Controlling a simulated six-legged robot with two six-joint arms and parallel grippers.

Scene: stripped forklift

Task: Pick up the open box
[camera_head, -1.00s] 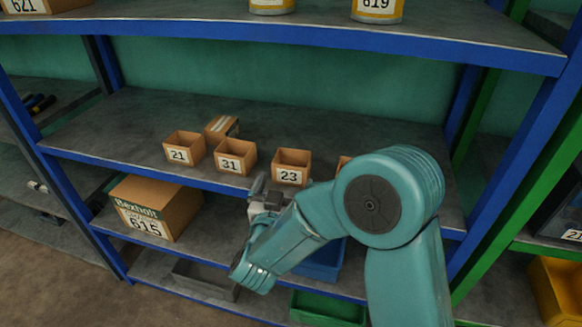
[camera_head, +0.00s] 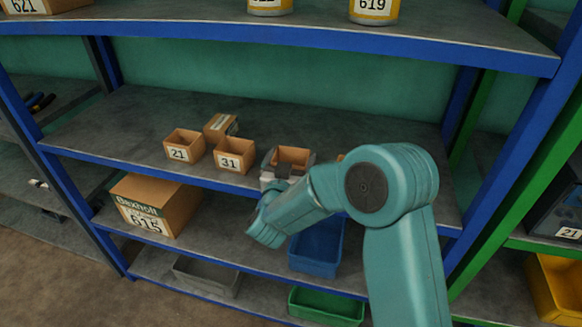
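Several open-topped brown boxes stand on the middle shelf. The box labelled 21 (camera_head: 184,146) and the box labelled 31 (camera_head: 235,156) are at the left. Another open box (camera_head: 293,155), labelled 23 in the earlier frame, stands right of them; its label is now hidden. My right gripper (camera_head: 288,162) is at that box, with its grey fingers spread on the left and right of it. Contact with the box walls cannot be made out. One more box shows only as a sliver behind my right arm. My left gripper is not in view.
A closed brown box (camera_head: 221,126) stands behind the boxes. A large carton labelled 615 (camera_head: 155,207) and a blue bin (camera_head: 317,248) are on the shelf below. A green bin (camera_head: 326,306) and a grey bin (camera_head: 207,276) are lower. The shelf's back left is clear.

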